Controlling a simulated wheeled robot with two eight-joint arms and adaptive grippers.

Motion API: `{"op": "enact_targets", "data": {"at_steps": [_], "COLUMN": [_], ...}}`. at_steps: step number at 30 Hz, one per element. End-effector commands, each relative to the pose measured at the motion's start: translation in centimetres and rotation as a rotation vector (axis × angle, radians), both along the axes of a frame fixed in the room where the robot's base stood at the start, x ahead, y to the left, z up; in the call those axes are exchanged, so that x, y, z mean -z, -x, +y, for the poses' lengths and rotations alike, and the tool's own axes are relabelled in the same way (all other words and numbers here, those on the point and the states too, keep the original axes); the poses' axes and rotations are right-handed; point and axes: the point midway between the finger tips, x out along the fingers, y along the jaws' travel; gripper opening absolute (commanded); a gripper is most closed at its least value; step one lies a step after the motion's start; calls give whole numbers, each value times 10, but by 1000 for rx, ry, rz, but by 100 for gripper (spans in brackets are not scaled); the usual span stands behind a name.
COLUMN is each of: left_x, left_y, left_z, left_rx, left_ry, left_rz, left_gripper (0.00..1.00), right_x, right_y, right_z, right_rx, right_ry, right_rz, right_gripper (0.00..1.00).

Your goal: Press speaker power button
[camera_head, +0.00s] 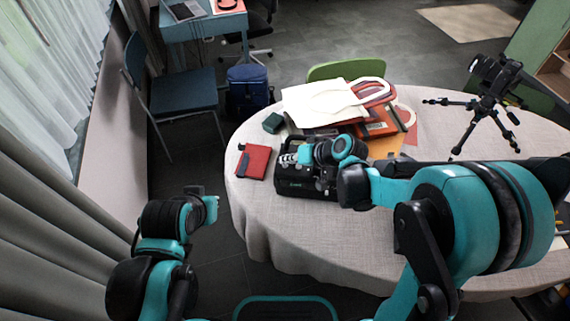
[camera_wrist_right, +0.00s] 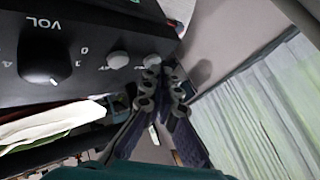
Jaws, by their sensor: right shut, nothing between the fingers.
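The black speaker (camera_head: 292,186) stands on the round table, partly covered by my right arm and gripper. In the right wrist view its dark top panel (camera_wrist_right: 85,25) shows a black VOL knob (camera_wrist_right: 45,62) and two round grey buttons, one nearer the knob (camera_wrist_right: 117,59) and one farther right (camera_wrist_right: 150,60). My right gripper (camera_head: 289,159) is shut and empty over the speaker. In the wrist view its fingertips (camera_wrist_right: 163,74) are close beside the right-hand button; I cannot tell whether they touch it. My left gripper (camera_head: 211,203) is off the table at the left, its fingers unclear.
A red notebook (camera_head: 254,162) lies left of the speaker. A white bag (camera_head: 325,103) and books lie behind it. A camera tripod (camera_head: 487,105) stands at the back right. The table's front left (camera_head: 290,230) is clear.

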Motion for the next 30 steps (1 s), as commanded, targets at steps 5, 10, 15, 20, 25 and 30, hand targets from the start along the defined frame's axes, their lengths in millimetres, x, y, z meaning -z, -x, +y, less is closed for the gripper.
{"op": "enact_targets", "data": {"at_steps": [5, 10, 15, 20, 25, 30], "left_x": [3, 5, 4, 4, -2, -8], "left_y": [0, 0, 0, 0, 0, 0], "left_z": [0, 0, 0, 0, 0, 0], "left_rx": [0, 0, 0, 0, 0, 0], "left_ry": [0, 0, 0, 0, 0, 0], "left_rz": [0, 0, 0, 0, 0, 0], "left_gripper": [0, 0, 0, 0, 0, 0], "right_x": [3, 5, 5, 4, -3, -11], "right_y": [0, 0, 0, 0, 0, 0], "right_z": [0, 0, 0, 0, 0, 0], "right_rx": [0, 0, 0, 0, 0, 0], "right_ry": [0, 0, 0, 0, 0, 0], "right_rz": [0, 0, 0, 0, 0, 0], "right_gripper": [0, 0, 0, 0, 0, 0]}}
